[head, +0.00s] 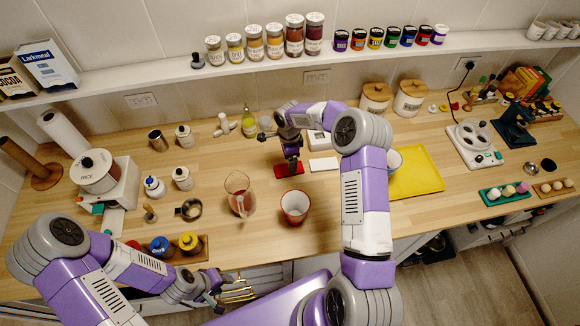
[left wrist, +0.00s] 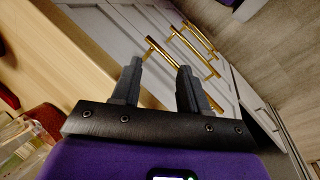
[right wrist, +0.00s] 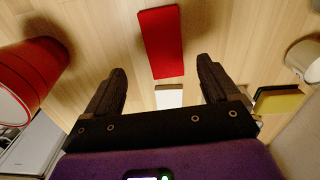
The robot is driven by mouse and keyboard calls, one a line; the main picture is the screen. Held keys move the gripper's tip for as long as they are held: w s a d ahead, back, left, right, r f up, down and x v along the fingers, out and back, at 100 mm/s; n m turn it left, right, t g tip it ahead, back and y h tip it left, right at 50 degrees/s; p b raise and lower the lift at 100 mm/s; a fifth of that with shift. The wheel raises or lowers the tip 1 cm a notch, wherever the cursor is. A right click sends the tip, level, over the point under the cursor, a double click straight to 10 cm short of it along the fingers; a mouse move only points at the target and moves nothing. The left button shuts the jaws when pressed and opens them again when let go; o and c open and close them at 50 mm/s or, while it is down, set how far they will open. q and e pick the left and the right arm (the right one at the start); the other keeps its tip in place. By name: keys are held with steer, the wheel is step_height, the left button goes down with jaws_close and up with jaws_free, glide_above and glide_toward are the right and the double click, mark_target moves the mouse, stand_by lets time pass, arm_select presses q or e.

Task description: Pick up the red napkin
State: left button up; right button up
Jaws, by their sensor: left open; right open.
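The red napkin (head: 281,171) lies flat on the wooden counter, partly covered by my right gripper in the head view. In the right wrist view the red napkin (right wrist: 161,42) is a red rectangle ahead of the fingertips. My right gripper (right wrist: 160,66) is open and empty, above the counter; its fingers sit either side of the napkin's line, and I see no contact. In the head view my right gripper (head: 293,165) points down over the napkin. My left gripper (left wrist: 160,68) is open and empty, in front of the cabinet drawers below the counter edge.
A white rectangle (head: 323,164) lies right of the napkin. A red cup (head: 295,207) and a glass pitcher (head: 240,195) stand nearer the front edge. A yellow tray (head: 425,175) is at the right. Gold drawer handles (left wrist: 172,60) are close to my left gripper.

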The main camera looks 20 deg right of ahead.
steer(key=f, duration=0.2)
steer(key=f+p, duration=0.1)
steer(key=f, duration=0.3)
steer(key=shift+w+a+f, duration=0.15)
steer(key=shift+w+f, duration=0.2)
steer(key=c, duration=1.1)
